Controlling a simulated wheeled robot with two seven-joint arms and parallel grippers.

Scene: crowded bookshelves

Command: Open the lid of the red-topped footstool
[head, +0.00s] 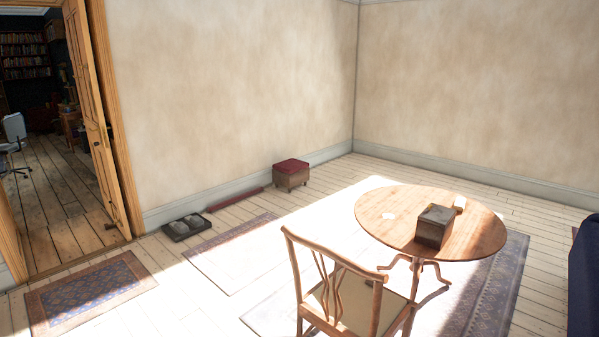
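The footstool (291,174) stands on the floor against the left wall, near the room's corner. It has a dark red top (291,165) and a brown wooden body on short legs. Its lid looks shut, lying flat on the body. Neither of my grippers shows in the head view.
A round wooden table (385,222) with a box (434,227) on it stands at right, a chair (340,290) in front. A black tray (187,227) and a long red item (236,199) lie along the wall. Rugs (90,290) cover parts of the floor. A door (95,120) stands open at left.

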